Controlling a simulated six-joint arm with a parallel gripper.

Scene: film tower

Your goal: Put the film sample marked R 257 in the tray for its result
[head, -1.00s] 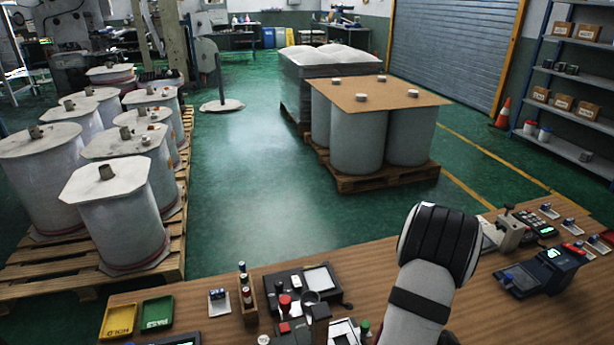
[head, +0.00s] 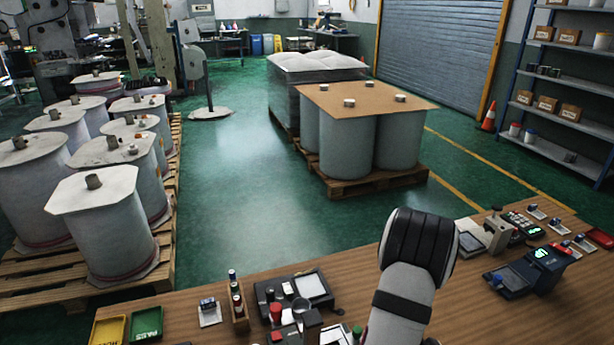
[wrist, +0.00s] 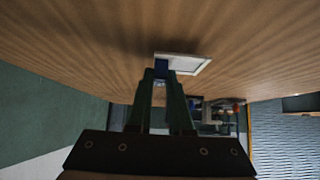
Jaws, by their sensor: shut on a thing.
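In the wrist view my gripper (wrist: 168,82) is shut on a small blue thing (wrist: 161,64), seemingly a film sample. No mark can be read on it. A white card (wrist: 190,64) shows right beside it, close to the wooden bench top; I cannot tell whether the sample touches the card. In the head view my gripper is hidden behind my arm. A yellow tray (head: 108,330) and a green tray (head: 146,323) lie at the bench's left end. A red tray (head: 600,238) lies at its far right end.
Several small samples on white cards (head: 537,212) lie at the bench's right. One more sample card (head: 209,314) is at the left, beside a wooden rack of bottles (head: 238,308). A dark instrument (head: 300,290) and a blue device with a green display (head: 540,268) flank my arm.

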